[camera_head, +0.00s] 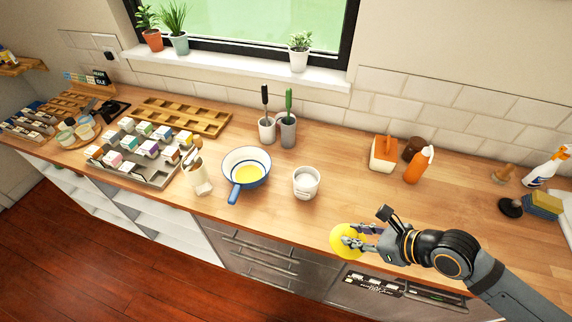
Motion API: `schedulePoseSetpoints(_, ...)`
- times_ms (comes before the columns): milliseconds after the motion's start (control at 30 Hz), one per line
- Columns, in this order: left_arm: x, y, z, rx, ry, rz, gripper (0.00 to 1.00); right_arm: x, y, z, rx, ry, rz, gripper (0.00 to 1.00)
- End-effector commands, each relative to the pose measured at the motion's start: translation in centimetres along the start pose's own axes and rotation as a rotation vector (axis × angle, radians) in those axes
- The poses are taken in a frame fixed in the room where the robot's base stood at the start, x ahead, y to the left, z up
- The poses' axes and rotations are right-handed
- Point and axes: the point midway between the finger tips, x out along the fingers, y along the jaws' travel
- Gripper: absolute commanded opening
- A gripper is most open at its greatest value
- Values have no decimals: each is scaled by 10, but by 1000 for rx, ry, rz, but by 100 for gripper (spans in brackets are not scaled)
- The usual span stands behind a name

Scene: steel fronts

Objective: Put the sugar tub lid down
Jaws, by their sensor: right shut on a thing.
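My right gripper (359,237) is shut on a round yellow lid (343,243) near the front edge of the wooden counter. The lid's right side is partly hidden by the fingers. I cannot tell whether the lid touches the counter or is held just above it. A white tub (306,184), open at the top with pale contents, stands upright to the left of and behind the lid. My left gripper is not in view.
A blue-rimmed pan (259,161) with yellow contents stands left of the tub. An orange-and-white box (383,154) and an orange bottle (418,166) stand behind the gripper. The counter (350,195) between the tub and these is clear.

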Motion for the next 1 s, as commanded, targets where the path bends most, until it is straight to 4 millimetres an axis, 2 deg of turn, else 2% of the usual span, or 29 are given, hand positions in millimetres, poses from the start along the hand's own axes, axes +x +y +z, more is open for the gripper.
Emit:
schedulePoseSetpoints(267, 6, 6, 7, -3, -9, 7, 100, 4, -3, -2, 0, -1, -3, 0)
schedulePoseSetpoints(400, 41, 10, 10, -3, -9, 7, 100, 27, -20, -4, 1, -12, -6, 0)
schedulePoseSetpoints(533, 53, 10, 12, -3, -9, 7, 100, 41, -37, 3, 5, -14, -3, 0)
schedulePoseSetpoints(767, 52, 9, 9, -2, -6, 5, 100, 74, -74, 14, 7, -9, 3, 0)
schedulePoseSetpoints(900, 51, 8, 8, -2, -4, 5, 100, 106, -93, 0, 5, -2, 2, 0)
schedulePoseSetpoints(1000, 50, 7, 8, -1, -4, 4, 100, 120, -101, -5, 1, -1, 0, 0)
